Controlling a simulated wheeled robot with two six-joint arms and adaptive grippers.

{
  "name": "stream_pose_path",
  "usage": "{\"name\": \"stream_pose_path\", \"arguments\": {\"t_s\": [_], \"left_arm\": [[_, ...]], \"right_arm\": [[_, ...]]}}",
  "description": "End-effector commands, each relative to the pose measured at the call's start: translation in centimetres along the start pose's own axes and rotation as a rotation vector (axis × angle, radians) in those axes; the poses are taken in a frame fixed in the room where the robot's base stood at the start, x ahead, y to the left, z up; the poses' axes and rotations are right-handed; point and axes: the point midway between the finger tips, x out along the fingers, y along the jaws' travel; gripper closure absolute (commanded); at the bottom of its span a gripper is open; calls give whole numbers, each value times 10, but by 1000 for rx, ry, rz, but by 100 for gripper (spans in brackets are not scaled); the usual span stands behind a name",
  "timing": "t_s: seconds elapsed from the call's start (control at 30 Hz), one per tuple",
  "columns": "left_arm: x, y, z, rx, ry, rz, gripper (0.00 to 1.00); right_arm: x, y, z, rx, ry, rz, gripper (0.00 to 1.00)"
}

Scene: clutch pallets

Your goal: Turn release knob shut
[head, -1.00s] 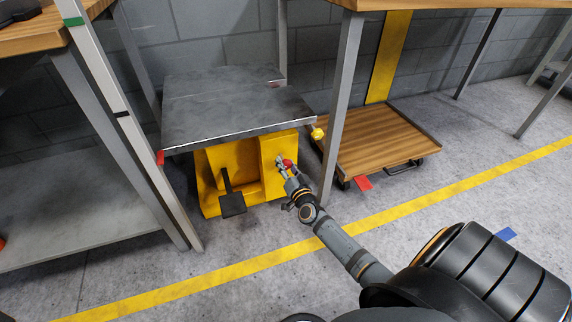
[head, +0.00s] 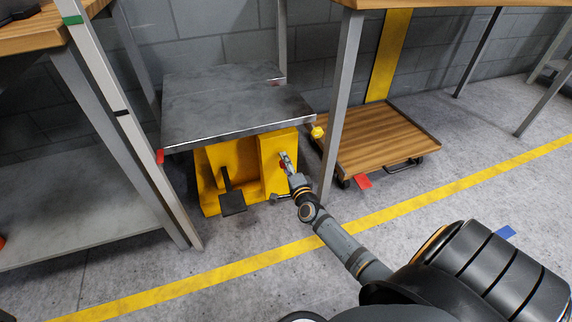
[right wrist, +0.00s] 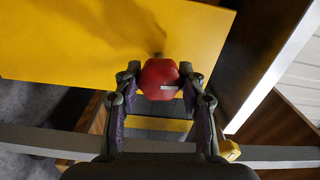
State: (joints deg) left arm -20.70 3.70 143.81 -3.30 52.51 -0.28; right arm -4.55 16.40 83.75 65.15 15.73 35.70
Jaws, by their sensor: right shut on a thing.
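The release knob (right wrist: 160,80) is red and rounded, on the yellow body (right wrist: 95,40) of the lift table. A short pale mark lies nearly level on its face, right of centre. My right gripper (right wrist: 160,70) is shut on the knob, one finger on each side. In the head view my right gripper (head: 286,161) reaches the right part of the yellow body (head: 270,145), and only a little red shows there. My left gripper is not in view.
The lift table's dark grey top (head: 225,110) overhangs the knob. A bench leg (head: 338,100) stands close right of my arm. A wooden platform cart (head: 375,145) is beyond it. A black pedal (head: 232,203) sticks out at the front left.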

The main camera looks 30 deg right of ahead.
Motion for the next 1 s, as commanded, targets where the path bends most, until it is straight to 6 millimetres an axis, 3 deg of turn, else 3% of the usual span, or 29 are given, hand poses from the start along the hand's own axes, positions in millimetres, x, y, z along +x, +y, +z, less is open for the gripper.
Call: {"name": "stream_pose_path", "arguments": {"t_s": [0.3, 0.83, 0.87, 1.0], "left_arm": [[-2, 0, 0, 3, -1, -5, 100], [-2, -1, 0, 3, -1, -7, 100], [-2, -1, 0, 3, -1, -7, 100], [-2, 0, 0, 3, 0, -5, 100]], "right_arm": [[-1, 2, 0, 114, 0, 3, 91], [-1, 2, 0, 137, 0, 3, 91], [-1, 2, 0, 137, 0, 3, 58], [0, 1, 0, 136, 0, 2, 39]]}}
